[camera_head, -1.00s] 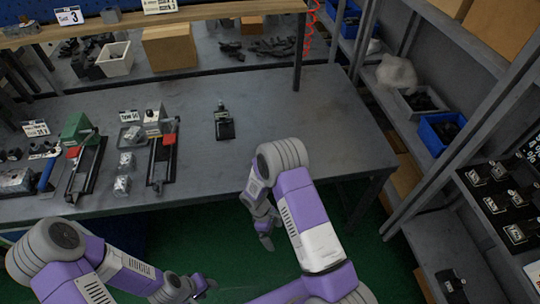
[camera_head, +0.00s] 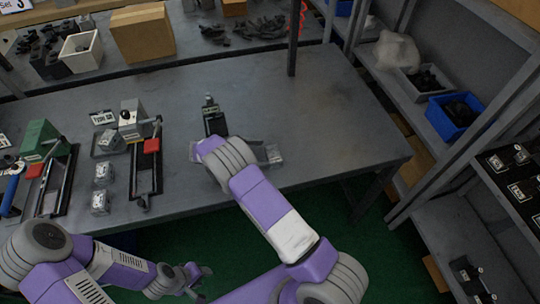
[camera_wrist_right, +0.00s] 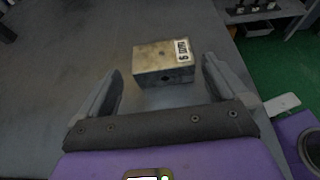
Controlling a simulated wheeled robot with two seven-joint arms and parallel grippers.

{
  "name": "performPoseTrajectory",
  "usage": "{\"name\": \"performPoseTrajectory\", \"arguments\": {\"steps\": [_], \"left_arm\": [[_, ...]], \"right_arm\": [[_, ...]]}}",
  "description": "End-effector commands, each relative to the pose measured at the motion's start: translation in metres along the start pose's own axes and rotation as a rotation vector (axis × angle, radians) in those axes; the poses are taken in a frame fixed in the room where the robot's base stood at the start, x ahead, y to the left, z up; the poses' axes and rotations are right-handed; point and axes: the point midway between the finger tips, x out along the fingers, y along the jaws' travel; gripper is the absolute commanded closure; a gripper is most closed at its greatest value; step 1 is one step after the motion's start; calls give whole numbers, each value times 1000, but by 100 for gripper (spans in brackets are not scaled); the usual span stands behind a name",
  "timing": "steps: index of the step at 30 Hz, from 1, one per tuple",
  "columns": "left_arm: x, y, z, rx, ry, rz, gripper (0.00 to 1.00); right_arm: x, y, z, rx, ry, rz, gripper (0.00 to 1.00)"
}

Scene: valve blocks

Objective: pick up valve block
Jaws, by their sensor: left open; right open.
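In the right wrist view, a metallic valve block (camera_wrist_right: 160,66) with a white label on its top right lies on the grey table. My right gripper (camera_wrist_right: 162,72) is open, with one finger on each side of the block and visible gaps beside it. In the head view, my right arm reaches over the front of the table, and its gripper (camera_head: 232,154) is partly hidden by the wrist; the block under it is hidden there. My left gripper (camera_head: 197,281) is open and empty, low in front of the table. Small silver blocks (camera_head: 102,172) stand left of the right arm.
A clamp fixture with a red part (camera_head: 148,165) and a green-topped fixture (camera_head: 42,142) stand left on the table. A dark small stand (camera_head: 213,120) is just behind the right gripper. The table's right side (camera_head: 335,130) is clear. Shelves with a blue bin (camera_head: 453,115) stand right.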

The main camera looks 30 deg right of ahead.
Motion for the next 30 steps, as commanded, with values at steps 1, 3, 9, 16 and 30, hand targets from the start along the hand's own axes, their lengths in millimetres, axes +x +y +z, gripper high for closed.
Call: {"name": "performPoseTrajectory", "arguments": {"steps": [1,3,9,16,30], "left_arm": [[1,0,0,0,-1,0,57],[2,0,0,0,-1,0,57],[2,-1,0,0,-1,0,57],[6,-2,0,0,0,0,57],[6,-2,0,0,0,0,57]], "right_arm": [[4,0,-1,1,0,-2,0],[10,0,0,2,1,-2,0],[29,0,0,1,0,-2,0],[61,0,0,1,1,-4,0],[75,0,0,2,2,-1,20]]}}
